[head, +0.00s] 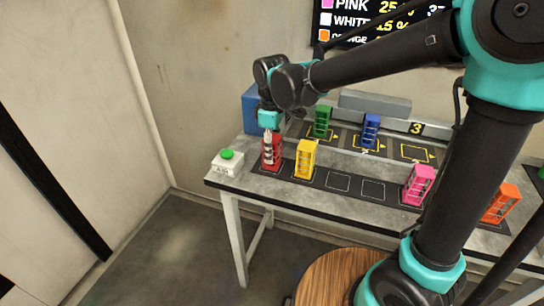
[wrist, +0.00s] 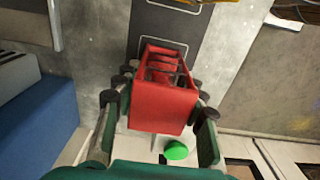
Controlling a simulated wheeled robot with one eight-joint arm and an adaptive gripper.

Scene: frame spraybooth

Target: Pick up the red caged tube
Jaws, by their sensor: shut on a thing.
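The red caged tube (head: 271,155) is upright at the left end of the dark slot strip on the grey table (head: 245,174). My gripper (head: 268,132) comes down on it from above, with its fingers on either side of the cage. In the wrist view the red cage (wrist: 163,105) fills the space between the two finger pads, and my gripper (wrist: 158,122) is shut on it. Its barred side shows at the top. I cannot tell whether its base touches the table.
A yellow cage (head: 305,160) stands close to its right. Green (head: 322,122) and blue (head: 370,132) cages stand behind; pink (head: 418,185) and orange (head: 501,203) ones stand further right. A green button box (head: 227,162) is at the left corner. Two outlined slots between yellow and pink are empty.

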